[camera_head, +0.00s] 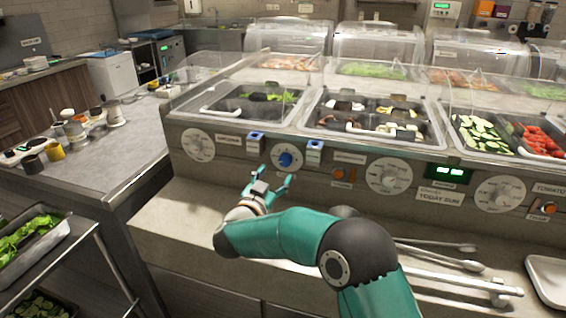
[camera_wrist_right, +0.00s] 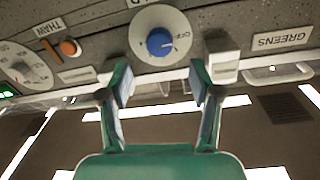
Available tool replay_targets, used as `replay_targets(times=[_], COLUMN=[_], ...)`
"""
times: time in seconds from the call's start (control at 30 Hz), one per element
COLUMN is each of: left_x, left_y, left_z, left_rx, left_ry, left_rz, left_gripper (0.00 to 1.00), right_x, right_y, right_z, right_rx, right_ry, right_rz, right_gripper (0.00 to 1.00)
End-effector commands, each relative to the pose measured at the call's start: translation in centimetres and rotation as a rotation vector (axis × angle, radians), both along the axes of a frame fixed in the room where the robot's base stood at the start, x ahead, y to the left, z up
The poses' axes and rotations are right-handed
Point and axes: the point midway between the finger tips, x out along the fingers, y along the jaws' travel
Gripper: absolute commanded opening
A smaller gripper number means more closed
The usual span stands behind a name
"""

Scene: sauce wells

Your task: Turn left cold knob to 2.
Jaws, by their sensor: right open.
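The cold knob is a blue knob (camera_head: 287,159) on a round white dial, set in the grey front panel below the left food wells. It also shows in the wrist view (camera_wrist_right: 160,41), centred beyond the fingertips. The dial marks are too small to read the setting surely. My right gripper (camera_head: 270,182) is open and empty, in front of and a little below the knob. In the wrist view its two fingers (camera_wrist_right: 160,84) stand apart on either side of the knob's line, not touching it. My left gripper is not in view.
White dials (camera_head: 198,145) (camera_head: 389,176) and an orange switch (camera_head: 341,174) sit along the same panel. Blue-topped brackets (camera_head: 314,150) flank the knob. Tongs (camera_head: 440,263) lie on the ledge at right. Clear covers (camera_head: 379,45) stand over the wells. The ledge's left part is clear.

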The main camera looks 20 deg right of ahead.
Motion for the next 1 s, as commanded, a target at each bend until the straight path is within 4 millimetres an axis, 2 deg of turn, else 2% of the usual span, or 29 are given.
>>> replay_targets(times=[0.1,0.3,0.5,0.77,0.87,1.0], left_x=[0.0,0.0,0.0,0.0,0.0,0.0], left_y=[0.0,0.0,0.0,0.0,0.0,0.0], left_z=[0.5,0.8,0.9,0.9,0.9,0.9], left_rx=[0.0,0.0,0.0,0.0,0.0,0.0], left_ry=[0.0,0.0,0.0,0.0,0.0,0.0], left_rz=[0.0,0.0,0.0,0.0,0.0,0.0], left_gripper=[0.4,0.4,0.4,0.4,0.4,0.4], right_x=[2.0,4.4,5.3,5.4,5.4,5.4], right_y=[-1.7,-3.4,-4.2,-4.2,-4.2,-4.2], right_z=[0.0,0.0,0.0,0.0,0.0,0.0], right_rx=[0.001,0.0,-0.001,-0.001,-0.001,-0.001], right_ry=[0.0,0.0,0.001,0.001,0.001,0.001], right_rz=[-0.004,-0.003,-0.001,-0.001,-0.001,-0.001], right_gripper=[0.63,0.63,0.63,0.63,0.5,0.26])
